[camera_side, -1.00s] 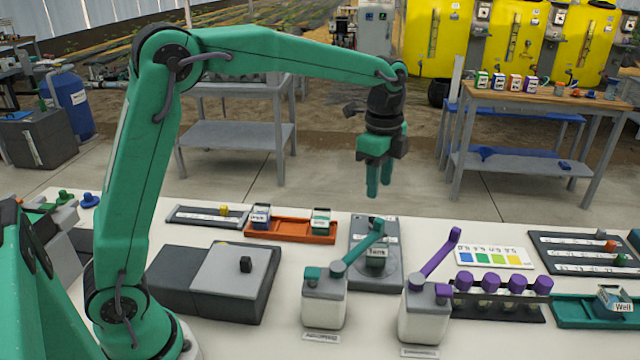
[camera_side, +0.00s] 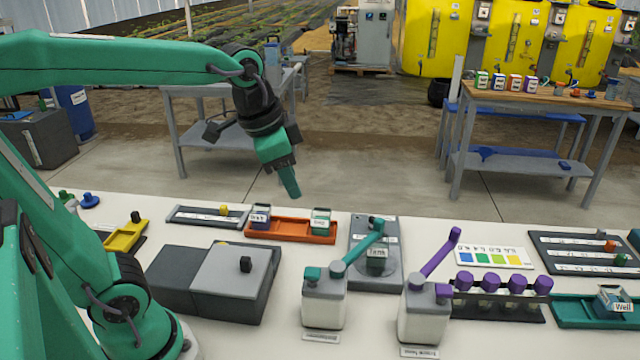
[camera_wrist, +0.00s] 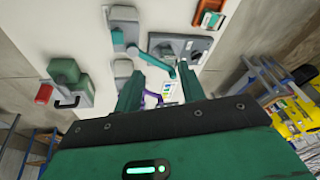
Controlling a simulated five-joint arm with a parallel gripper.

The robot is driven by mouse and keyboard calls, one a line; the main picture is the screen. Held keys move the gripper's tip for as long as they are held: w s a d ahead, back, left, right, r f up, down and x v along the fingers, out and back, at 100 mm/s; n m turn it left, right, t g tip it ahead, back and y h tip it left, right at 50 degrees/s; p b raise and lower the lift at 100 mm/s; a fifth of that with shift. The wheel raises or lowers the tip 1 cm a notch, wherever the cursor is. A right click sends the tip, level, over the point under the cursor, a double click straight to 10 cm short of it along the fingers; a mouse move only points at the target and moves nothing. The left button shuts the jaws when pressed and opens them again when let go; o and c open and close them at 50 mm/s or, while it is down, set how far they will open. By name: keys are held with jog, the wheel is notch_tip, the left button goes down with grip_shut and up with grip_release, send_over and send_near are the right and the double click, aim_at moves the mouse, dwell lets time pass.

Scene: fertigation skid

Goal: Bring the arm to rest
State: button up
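My gripper (camera_side: 291,188) hangs in free air above the far side of the white table, over the orange tray (camera_side: 290,234), and is tilted down to the right. In the wrist view its two green fingers (camera_wrist: 160,88) stand apart with nothing between them. The arm is folded back to the left, its upper link about level. Below and to the right are the teal-capped bottle (camera_side: 323,305), the purple-capped bottle (camera_side: 424,315) and the grey scale-like unit (camera_side: 393,270) holding a jar marked Tank. None of them touches my gripper.
A grey box (camera_side: 228,272) with a lighter lid and a yellow tray (camera_side: 124,238) stand on the left. Purple-capped vials in a rack (camera_side: 500,313), a colour card (camera_side: 492,257) and a teal tray (camera_side: 575,310) are on the right. The air around the gripper is clear.

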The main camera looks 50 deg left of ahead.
jog(key=s+a+f+n+t, duration=0.1)
jog(key=s+f+n, duration=0.2)
jog(key=s, duration=0.5)
jog(key=shift+f+n+t, duration=0.2)
jog(key=shift+n+t, duration=0.2)
jog(key=shift+n, duration=0.5)
